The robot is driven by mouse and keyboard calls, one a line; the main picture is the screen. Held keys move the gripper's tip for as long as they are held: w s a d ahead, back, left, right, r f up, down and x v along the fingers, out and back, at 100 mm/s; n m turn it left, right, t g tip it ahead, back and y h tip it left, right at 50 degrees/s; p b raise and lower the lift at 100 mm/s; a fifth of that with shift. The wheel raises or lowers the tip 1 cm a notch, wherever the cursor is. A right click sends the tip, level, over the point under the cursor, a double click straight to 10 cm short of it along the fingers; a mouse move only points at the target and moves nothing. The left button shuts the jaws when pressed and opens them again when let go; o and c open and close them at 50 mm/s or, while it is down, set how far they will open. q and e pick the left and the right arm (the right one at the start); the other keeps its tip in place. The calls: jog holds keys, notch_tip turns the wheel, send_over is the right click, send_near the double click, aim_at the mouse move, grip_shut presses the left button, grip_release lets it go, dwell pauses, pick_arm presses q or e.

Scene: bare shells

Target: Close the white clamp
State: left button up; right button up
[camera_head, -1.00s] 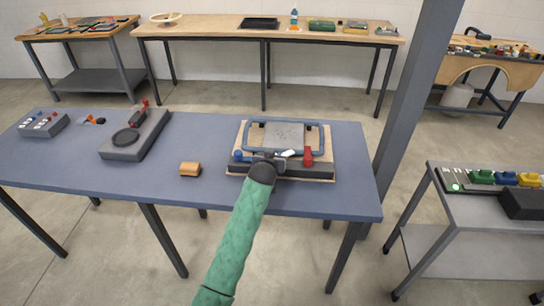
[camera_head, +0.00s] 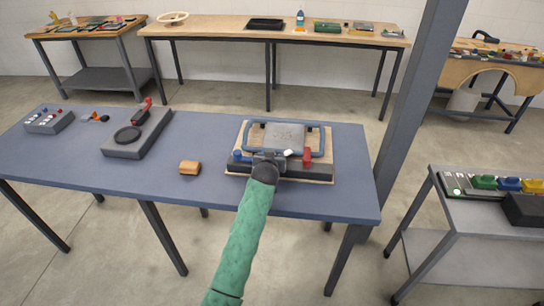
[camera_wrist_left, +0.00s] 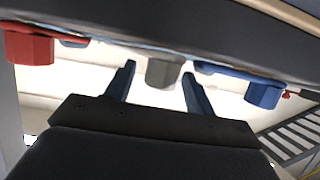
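The white clamp (camera_head: 287,152) sits between the blue clamp (camera_head: 238,156) and the red clamp (camera_head: 307,155) on the dark bar of a fixture. Only a small white part shows beside my gripper in the head view. My left gripper (camera_head: 270,158) is at the white clamp, at the end of the green-sleeved arm. In the left wrist view, its two fingers (camera_wrist_left: 158,88) stand apart on either side of a grey-looking knob (camera_wrist_left: 165,72), with gaps; it appears to be the white clamp's handle in shade. Red (camera_wrist_left: 30,46) and blue (camera_wrist_left: 263,94) knobs flank it. My right gripper is out of view.
The fixture has a wooden board (camera_head: 328,179) and a blue frame (camera_head: 324,140) around a grey plate. On the blue table (camera_head: 225,198) lie an orange-brown block (camera_head: 190,167), a dark device (camera_head: 138,135) and a switch box (camera_head: 48,121). A grey post (camera_head: 410,110) stands right.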

pick_arm(q)
jog(key=shift+s, duration=0.25)
jog(key=shift+s+r+b, duration=0.1)
jog(key=shift+s+b, duration=0.2)
jog(key=b+v, duration=0.2)
jog(key=v, duration=0.4)
jog(key=shift+s+r, duration=0.25)
jog(key=shift+s, duration=0.05)
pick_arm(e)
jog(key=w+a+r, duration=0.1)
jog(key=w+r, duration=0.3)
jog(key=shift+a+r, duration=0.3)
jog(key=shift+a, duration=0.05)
